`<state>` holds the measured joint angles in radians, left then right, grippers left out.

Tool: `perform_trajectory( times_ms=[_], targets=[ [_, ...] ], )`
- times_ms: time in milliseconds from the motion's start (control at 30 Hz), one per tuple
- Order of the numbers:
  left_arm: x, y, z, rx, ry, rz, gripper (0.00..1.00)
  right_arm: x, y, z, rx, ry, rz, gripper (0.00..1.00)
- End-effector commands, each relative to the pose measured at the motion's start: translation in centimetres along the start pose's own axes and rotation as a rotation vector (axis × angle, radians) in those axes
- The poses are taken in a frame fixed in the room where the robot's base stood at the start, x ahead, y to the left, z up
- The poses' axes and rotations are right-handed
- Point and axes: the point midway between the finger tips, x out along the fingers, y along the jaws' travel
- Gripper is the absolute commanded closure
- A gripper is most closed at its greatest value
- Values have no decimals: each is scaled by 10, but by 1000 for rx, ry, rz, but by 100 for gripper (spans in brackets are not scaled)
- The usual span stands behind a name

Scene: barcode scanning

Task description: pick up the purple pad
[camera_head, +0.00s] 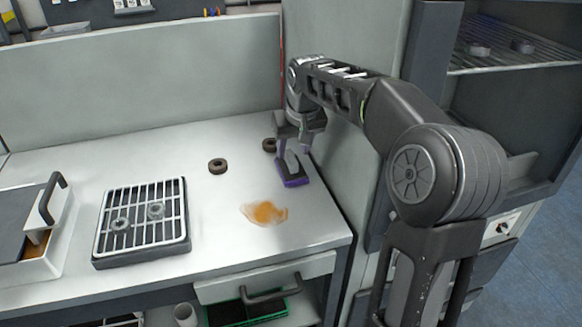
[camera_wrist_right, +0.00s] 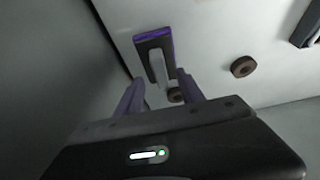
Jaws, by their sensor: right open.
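The purple pad (camera_head: 296,182) lies on the white worktop near its right side, by the grey wall panel. It has a grey top with a raised handle. My right gripper (camera_head: 294,148) is just above and behind it, pointing down, open and empty. In the right wrist view, the pad (camera_wrist_right: 153,41) shows a dark face with purple edges, and its light handle reaches toward the space between my purple fingertips (camera_wrist_right: 161,88). I cannot tell whether the fingers touch the handle. My left gripper is not in view.
A brown ring (camera_head: 218,166) and another brown ring (camera_head: 269,145) lie close by. An orange-brown stain (camera_head: 265,212) is in front of the pad. A slatted tray (camera_head: 181,238) with rings and a white box (camera_head: 62,236) stand left. The wall panel (camera_head: 345,150) bounds the right.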

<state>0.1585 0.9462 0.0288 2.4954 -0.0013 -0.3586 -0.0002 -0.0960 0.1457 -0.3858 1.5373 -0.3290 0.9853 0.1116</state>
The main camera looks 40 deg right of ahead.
Motion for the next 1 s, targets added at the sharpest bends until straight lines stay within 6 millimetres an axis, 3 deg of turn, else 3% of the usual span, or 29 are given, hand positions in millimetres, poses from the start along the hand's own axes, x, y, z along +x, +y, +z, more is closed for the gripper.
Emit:
perform_trajectory(
  times_ms=[100, 233, 833, 1000],
  targets=[
    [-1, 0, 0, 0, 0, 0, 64, 20, 0, 0, 1, -4, 3, 55],
    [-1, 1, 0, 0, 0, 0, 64, 32, -1, 0, 0, -1, 1, 55],
    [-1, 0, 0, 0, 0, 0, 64, 33, -1, 0, 0, 0, 1, 55],
    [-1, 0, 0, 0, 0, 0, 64, 33, -1, 0, 0, 0, 1, 67]
  ],
)
